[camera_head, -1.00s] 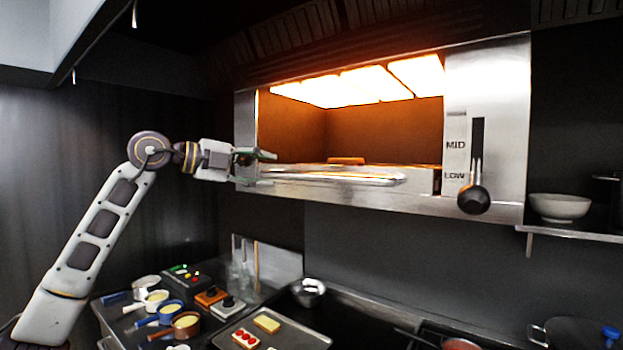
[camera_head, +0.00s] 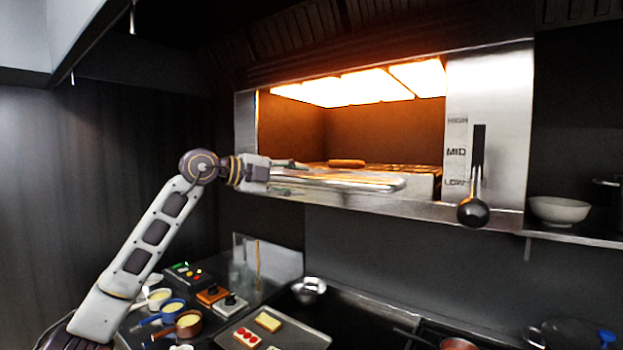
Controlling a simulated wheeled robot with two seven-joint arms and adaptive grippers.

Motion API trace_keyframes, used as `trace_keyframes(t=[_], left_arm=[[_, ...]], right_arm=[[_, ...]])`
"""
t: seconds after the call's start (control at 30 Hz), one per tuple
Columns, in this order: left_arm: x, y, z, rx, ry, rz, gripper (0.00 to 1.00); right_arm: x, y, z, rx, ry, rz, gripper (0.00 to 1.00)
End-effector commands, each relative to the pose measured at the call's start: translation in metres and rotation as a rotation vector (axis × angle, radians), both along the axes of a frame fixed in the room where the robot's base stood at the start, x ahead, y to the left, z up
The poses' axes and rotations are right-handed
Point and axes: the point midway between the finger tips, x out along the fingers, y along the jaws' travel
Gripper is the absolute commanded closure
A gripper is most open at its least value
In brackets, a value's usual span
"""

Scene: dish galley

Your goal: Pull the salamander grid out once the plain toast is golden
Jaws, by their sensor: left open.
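The salamander (camera_head: 488,100) is a steel box with glowing elements at the top of its open front. Its grid (camera_head: 345,181) sits low in the opening, with a bright front bar. One toast (camera_head: 347,163) lies on the grid and looks orange-brown under the warm light. My left gripper (camera_head: 298,178) is at the left end of the grid's front, its fingers open, one above and one below the bar's level. I cannot tell whether it touches the bar. My right gripper is not in view.
A black-knobbed lever (camera_head: 473,212) hangs by the LOW mark. Below, a tray (camera_head: 312,338) holds toast pieces, beside small pans (camera_head: 190,324) and a steel bowl (camera_head: 309,290). A white bowl (camera_head: 559,210) stands on the right shelf.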

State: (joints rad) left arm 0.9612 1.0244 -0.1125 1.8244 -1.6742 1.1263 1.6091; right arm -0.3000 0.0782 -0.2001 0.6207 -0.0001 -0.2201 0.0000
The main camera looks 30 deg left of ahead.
Motion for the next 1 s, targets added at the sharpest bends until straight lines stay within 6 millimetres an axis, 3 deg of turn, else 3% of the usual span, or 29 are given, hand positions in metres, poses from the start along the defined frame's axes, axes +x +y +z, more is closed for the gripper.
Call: trace_keyframes(t=[0.4,0.9,1.0], left_arm=[[0.037,-0.022,-0.006,0.000,0.000,-0.001,0.57],[0.045,-0.027,-0.010,0.000,0.001,0.000,0.57],[0.045,-0.027,-0.010,0.000,0.001,0.000,0.69]], right_arm=[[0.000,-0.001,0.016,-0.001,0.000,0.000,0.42],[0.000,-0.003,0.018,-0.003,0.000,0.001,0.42],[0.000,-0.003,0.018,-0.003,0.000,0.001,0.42]])
